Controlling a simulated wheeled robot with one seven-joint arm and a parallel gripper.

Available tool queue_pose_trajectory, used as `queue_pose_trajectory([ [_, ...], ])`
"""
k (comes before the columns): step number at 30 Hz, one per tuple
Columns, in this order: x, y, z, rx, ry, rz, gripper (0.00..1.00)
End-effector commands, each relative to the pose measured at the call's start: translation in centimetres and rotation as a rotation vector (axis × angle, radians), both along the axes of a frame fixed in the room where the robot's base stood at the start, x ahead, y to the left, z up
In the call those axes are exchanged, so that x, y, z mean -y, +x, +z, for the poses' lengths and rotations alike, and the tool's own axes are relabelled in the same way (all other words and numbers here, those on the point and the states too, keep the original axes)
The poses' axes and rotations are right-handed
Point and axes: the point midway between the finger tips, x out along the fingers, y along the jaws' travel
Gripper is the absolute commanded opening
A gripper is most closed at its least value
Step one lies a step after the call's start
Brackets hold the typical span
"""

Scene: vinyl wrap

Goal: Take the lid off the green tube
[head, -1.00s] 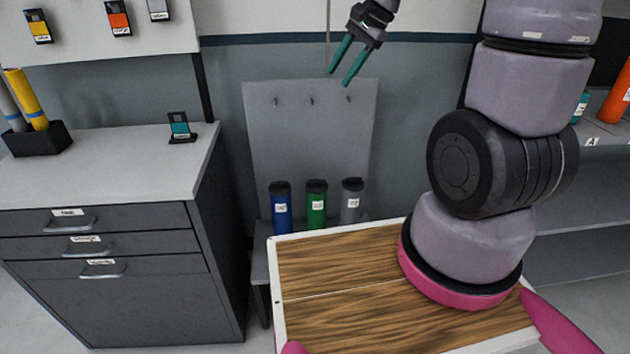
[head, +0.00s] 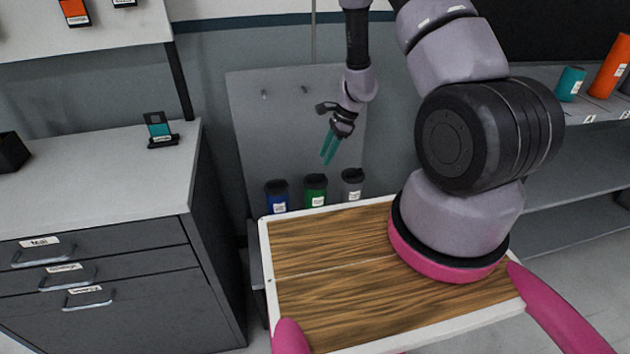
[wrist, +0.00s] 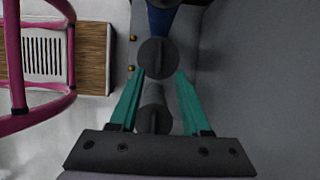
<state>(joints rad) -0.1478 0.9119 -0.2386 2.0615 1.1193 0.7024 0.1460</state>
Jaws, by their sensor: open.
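The green tube (head: 315,196) stands upright between the blue tube (head: 277,202) and the grey tube (head: 352,193) behind the wooden-topped surface. Its dark lid (head: 316,180) is on. In the wrist view the middle dark lid (wrist: 158,59), likely the green tube's, lies near the level of my fingertips; its body is hidden below. The grey tube's lid (wrist: 153,120) shows between my fingers, and the blue tube's body (wrist: 160,20) at the top. My gripper (head: 328,161) is open, empty and pointing down, above the tubes in the head view.
A grey upright panel (head: 250,130) with hooks stands behind the tubes. The wooden top (head: 330,265) with a white rim is in front, bare apart from my arm base. A drawer cabinet (head: 100,270) is at left; a shelf (head: 560,155) is at right.

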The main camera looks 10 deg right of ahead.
Motion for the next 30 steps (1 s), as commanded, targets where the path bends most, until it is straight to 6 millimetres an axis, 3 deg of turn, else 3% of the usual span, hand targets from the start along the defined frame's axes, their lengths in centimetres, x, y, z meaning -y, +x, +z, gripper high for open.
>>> queue_pose_trajectory([
  [18, -2.8, -0.2, -6.8, 0.000, 0.000, 0.003, 0.47],
  [26, -3.0, -0.2, -7.1, 0.001, 0.000, 0.003, 0.47],
  [27, -3.0, -0.2, -7.1, 0.001, 0.001, 0.003, 0.44],
  [30, -2.9, -0.2, -7.1, 0.001, 0.001, 0.003, 0.05],
])
